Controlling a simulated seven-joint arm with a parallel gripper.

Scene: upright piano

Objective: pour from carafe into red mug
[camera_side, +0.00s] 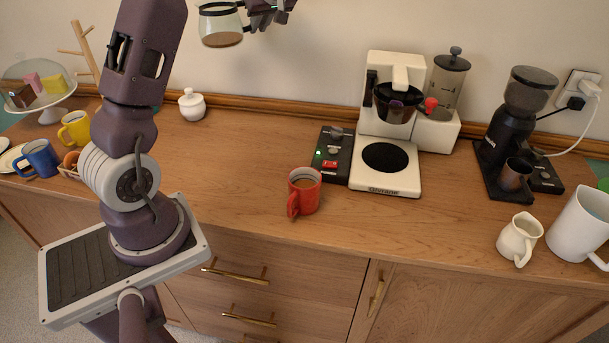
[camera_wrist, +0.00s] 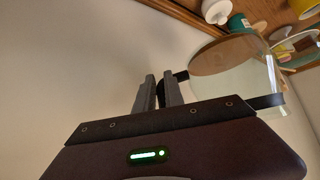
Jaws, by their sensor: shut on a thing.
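The glass carafe (camera_side: 220,24) is held high above the counter at the top of the side view, close to upright, with brown liquid in its bottom. My gripper (camera_side: 252,20) is shut on the carafe's dark handle, to the right of the glass. In the wrist view the fingers of my gripper (camera_wrist: 157,92) close on the handle, and the carafe (camera_wrist: 245,75) fills the upper right. The red mug (camera_side: 304,192) stands upright on the counter, well below and to the right of the carafe, its handle toward the front. Something brown shows inside the mug.
The coffee maker (camera_side: 386,168) and a dark switch box (camera_side: 334,155) stand right of the mug. A black grinder (camera_side: 516,130), cream jug (camera_side: 519,239) and white pitcher (camera_side: 580,222) are farther right. A white sugar pot (camera_side: 192,105) stands at the back left. Counter left of the mug is clear.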

